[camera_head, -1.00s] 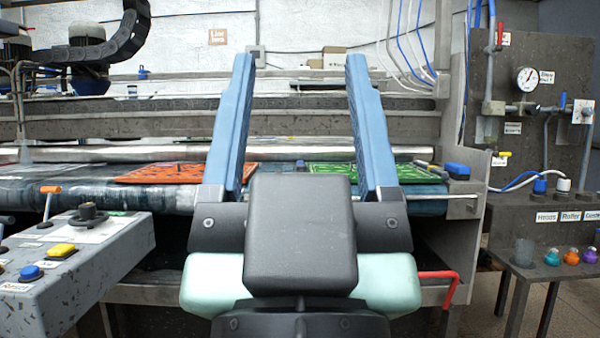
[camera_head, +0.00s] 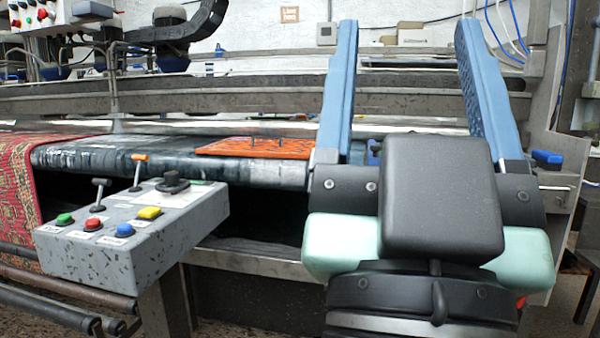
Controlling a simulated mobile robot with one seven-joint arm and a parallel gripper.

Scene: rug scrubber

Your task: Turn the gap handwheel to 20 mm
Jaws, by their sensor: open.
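I cannot make out a handwheel with a gap scale or a 20 mm mark for certain. A black round knob (camera_head: 172,184) sits on a pale plate at the back of the grey control box (camera_head: 130,245), left of centre; its markings are too small to read. My gripper (camera_head: 405,28) stands at the right, its two blue fingers upright and wide apart with nothing between them. It is well to the right of the control box and touches nothing that I can see. My gripper's body hides part of the machine behind it.
The box carries green, red, blue and yellow buttons and two levers (camera_head: 138,170). A patterned red rug (camera_head: 45,205) hangs at the left. An orange mat (camera_head: 255,147) lies on the machine bed. A metal side plate (camera_head: 560,150) stands at the right, with a blue block (camera_head: 546,158) near it.

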